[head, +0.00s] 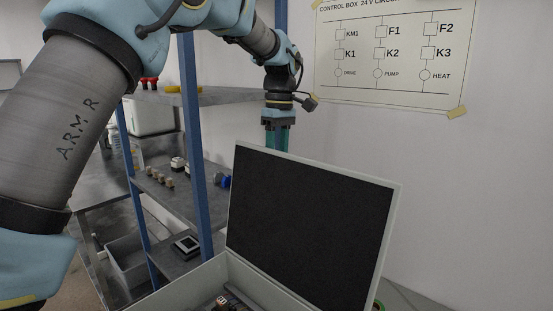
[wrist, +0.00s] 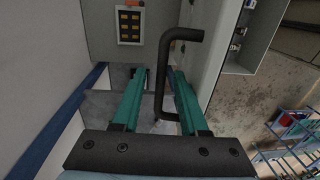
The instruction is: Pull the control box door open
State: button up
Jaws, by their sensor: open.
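The control box (head: 185,286) is light grey and sits at the bottom of the head view, with part of its inside visible. Its door (head: 310,215) stands open at an angle, its black inner face towards the camera; the door edge also shows in the wrist view (wrist: 209,60). My gripper (head: 278,138) points down behind the door's upper left edge, fingertips hidden there. In the wrist view my gripper (wrist: 160,75) is open, its teal fingers on either side of the black door handle (wrist: 162,85). I cannot tell whether either finger touches it.
A blue-post shelf rack (head: 196,150) with small parts stands left of and behind the door. A circuit chart (head: 388,50) hangs on the back wall. A grey panel with yellow labels (wrist: 130,22) is at the top of the wrist view.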

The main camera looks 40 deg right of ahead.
notch_tip(320, 180, up, 11)
jog(key=b, duration=0.1)
jog(key=shift+d+b, duration=0.4)
jog(key=shift+d, duration=0.05)
jog(key=shift+w+f, duration=0.1)
jog(key=shift+f, duration=0.05)
dwell(0.4)
